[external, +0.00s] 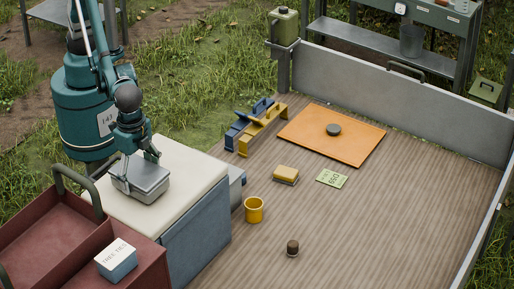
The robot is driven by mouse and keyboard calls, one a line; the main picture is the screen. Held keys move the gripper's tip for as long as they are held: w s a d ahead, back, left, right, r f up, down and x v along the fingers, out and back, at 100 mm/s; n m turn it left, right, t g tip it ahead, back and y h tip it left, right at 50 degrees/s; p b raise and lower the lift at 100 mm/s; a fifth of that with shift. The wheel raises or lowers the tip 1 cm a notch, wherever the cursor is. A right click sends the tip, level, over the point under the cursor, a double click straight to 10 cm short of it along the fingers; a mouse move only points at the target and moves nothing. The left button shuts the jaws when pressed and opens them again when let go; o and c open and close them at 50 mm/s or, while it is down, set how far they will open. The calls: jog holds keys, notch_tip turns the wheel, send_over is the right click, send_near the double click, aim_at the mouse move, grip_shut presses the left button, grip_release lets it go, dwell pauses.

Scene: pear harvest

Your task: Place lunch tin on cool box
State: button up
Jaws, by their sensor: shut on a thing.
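The lunch tin (148,187) is a grey metal box with rounded corners. My gripper (137,161) is shut on its upper part from above. The cool box (195,232) has a cream lid and blue-grey sides and stands at the left of the wooden deck. The tin is over the cream lid, towards its left edge, and looks level. I cannot tell from this view whether its underside touches the lid. The tin hides part of the lid.
A dark red crate (58,212) with a handle and a box marked "TREE TIES" (116,260) stand close in front of the cool box. A yellow mug (254,210) stands to its right. The lid's right part is clear.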

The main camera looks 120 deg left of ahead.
aim_at(138, 170)
jog(key=shift+f, duration=0.45)
jog(key=shift+f, duration=0.15)
jog(key=o, duration=1.2)
jog(key=shift+c, duration=0.2)
jog(key=shift+r, duration=6.2)
